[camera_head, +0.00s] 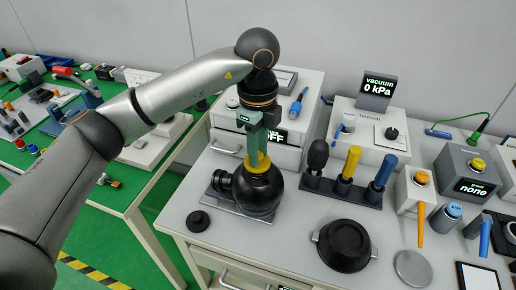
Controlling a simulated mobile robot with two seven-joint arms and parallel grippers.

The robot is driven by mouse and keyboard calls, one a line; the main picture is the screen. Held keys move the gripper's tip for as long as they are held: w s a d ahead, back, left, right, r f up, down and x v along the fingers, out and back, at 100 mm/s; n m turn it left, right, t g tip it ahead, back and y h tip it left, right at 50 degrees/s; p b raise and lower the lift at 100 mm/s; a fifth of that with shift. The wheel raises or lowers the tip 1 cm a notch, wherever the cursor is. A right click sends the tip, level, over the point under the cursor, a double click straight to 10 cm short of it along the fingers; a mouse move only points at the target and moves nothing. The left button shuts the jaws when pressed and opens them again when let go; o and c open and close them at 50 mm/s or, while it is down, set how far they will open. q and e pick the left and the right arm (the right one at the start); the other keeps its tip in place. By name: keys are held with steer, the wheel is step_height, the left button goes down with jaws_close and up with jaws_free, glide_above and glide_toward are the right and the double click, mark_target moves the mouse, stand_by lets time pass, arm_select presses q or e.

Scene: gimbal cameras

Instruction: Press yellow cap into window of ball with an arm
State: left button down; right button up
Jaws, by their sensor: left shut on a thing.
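The black ball (266,193) sits on a flat grey plate (219,205) on the white table, with a dark round port facing left. My left gripper (256,152) comes straight down from above with its green fingers shut on the yellow cap (258,163). The cap is at the top of the ball, over or in its upper opening. It looks upright. The fingers and cap hide the opening, so I cannot tell how deep the cap sits. My right gripper is not in view.
A small black disc (198,221) lies left of the ball. A rack (342,190) with black, yellow and blue handled tools stands to the right. A black lidded bowl (344,245) is at the front. A boxed instrument (290,140) stands close behind the gripper.

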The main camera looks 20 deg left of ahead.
arm_select(q)
steer(key=shift+f+b, duration=0.5)
steer(key=shift+f, duration=0.3)
steer(key=c, duration=0.6)
jaws_free()
steer(key=shift+r, duration=0.1)
steer(key=shift+o, duration=0.2)
step_height(320, 180, up, 12)
steer(key=p, duration=0.1)
steer(key=shift+r, duration=0.25)
steer(key=shift+s, duration=0.1)
